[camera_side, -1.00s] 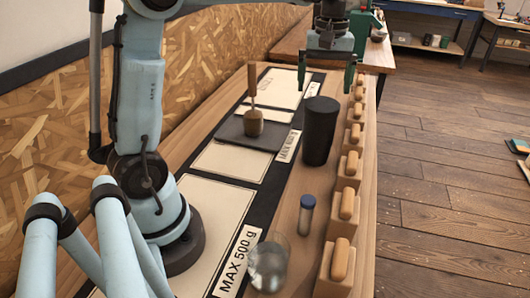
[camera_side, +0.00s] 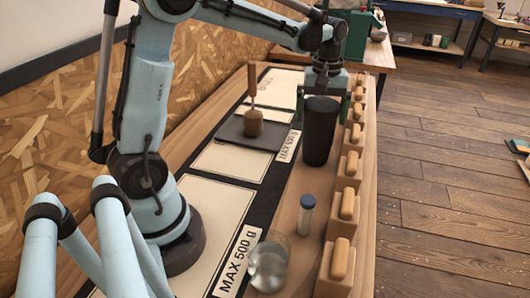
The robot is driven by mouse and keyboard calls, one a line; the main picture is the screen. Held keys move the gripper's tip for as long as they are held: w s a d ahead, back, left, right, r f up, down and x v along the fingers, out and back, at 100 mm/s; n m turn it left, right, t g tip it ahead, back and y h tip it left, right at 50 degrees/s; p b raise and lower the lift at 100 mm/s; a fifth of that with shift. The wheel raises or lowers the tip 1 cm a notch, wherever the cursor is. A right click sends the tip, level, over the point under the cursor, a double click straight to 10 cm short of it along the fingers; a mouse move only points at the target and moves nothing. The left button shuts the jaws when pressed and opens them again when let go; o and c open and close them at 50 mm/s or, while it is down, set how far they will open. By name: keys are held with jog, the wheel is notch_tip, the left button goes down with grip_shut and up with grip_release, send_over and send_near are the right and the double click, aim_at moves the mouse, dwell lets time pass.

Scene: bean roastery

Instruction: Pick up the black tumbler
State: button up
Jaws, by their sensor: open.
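The black tumbler (camera_side: 319,135) stands upright on the wooden bench, right of the middle. My gripper (camera_side: 323,118) is open and points down at the tumbler's upper part. One green finger shows to the left of the tumbler and the other to its right, near the rim. I cannot tell from this view whether the fingers touch the tumbler or are level with it in depth.
Wooden blocks with rounded tops (camera_side: 345,171) line the bench's right edge, close to the tumbler. A glass (camera_side: 268,266) and a blue-capped vial (camera_side: 306,214) stand nearer. Pale mats lie left.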

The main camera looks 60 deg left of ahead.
jog(key=c, duration=1.2)
